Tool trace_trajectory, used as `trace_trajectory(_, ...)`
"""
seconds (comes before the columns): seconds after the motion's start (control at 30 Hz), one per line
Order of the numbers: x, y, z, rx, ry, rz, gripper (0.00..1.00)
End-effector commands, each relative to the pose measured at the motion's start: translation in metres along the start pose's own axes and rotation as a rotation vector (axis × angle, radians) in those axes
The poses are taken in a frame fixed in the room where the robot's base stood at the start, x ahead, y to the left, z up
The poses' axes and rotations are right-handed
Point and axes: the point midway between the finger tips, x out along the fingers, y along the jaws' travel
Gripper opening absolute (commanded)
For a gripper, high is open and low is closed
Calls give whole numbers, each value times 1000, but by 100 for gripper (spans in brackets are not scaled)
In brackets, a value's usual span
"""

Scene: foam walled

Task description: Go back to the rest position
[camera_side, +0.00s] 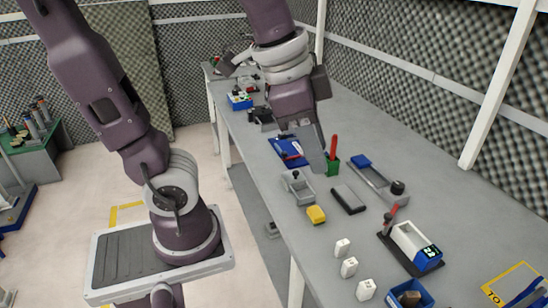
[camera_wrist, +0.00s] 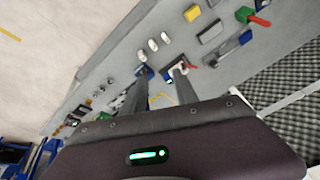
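My gripper (camera_side: 314,158) hangs over the grey bench (camera_side: 262,185) in the side view, with its fingers pointing down. In the wrist view, its two fingers (camera_wrist: 161,74) stand apart with a clear gap and nothing seen held between them. The gripper looks open and empty. From the side its fingers overlap, and its exact height above the bench is hard to judge.
Foam walls (camera_side: 430,50) stand behind.

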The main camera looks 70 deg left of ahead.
Motion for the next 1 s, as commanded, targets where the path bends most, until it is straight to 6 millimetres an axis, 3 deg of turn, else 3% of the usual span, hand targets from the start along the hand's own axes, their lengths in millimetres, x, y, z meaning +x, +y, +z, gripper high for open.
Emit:
trace_trajectory(0.03,-8,2,24,-134,38,-25,35)
trace_trajectory(0.1,-10,8,48,-293,76,-46,35)
trace_trajectory(0.23,-8,14,71,-451,113,-64,35)
trace_trajectory(1.0,-7,15,73,-470,116,-65,35)
